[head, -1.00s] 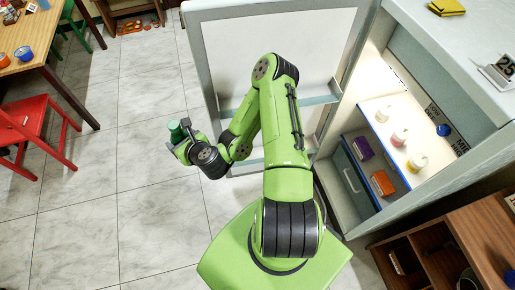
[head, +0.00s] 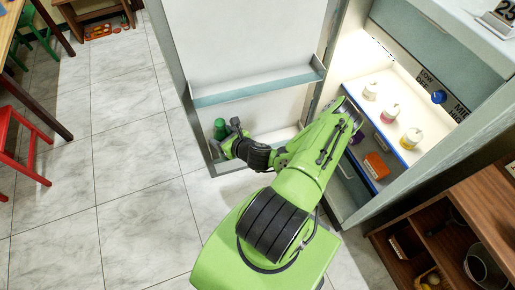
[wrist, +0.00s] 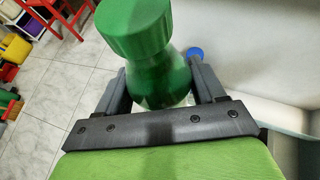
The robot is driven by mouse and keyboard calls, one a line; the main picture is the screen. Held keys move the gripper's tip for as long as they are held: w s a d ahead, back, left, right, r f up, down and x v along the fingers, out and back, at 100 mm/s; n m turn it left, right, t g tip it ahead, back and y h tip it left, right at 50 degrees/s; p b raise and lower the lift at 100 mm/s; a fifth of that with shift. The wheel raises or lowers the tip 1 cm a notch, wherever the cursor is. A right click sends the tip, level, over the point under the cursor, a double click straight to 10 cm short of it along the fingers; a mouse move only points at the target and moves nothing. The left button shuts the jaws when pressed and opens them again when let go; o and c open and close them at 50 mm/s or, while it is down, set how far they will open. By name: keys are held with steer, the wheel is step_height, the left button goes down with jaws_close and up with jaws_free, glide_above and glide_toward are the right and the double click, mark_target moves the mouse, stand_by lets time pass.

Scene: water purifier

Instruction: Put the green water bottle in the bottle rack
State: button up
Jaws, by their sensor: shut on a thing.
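The green water bottle (head: 220,127) is upright in my gripper (head: 230,142), beside the open fridge door. In the wrist view the bottle's green cap and shoulder (wrist: 150,45) fill the top middle, and both gripper fingers (wrist: 160,88) close on its sides. The open door carries a rack with a grey-blue front rail (head: 262,88) and a lower rack (head: 275,139) near its bottom. The bottle shows at the left part of the lower rack. My gripper and arm hide its lower part, so I cannot tell whether it is inside or in front.
The lit fridge interior at the right has a shelf (head: 402,152) with several small bottles and an orange box (head: 376,165). A wooden cabinet (head: 450,215) stands at lower right. A red chair (head: 22,150) is at far left. The tiled floor (head: 130,170) between is clear.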

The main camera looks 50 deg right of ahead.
steer(key=s+d+f+m+h+b, duration=0.1)
steer(key=s+d+f+b, duration=0.3)
steer(key=s+f, duration=0.3)
steer(key=s+d+f+m+h+b, duration=0.1)
steer(key=s+d+f+b, duration=0.35)
steer(key=s, duration=0.45)
steer(key=b, duration=0.3)
glide_above(252, 125)
steer(key=s+a, duration=0.2)
steer(key=s, duration=0.3)
step_height(252, 125, down, 3)
steer(key=shift+w+f, duration=0.1)
step_height(252, 125, down, 4)
steer(key=shift+w+d+f+b, duration=0.1)
steer(key=shift+d+b, duration=0.05)
steer(key=shift+b, duration=0.75)
steer(key=o, duration=1.5)
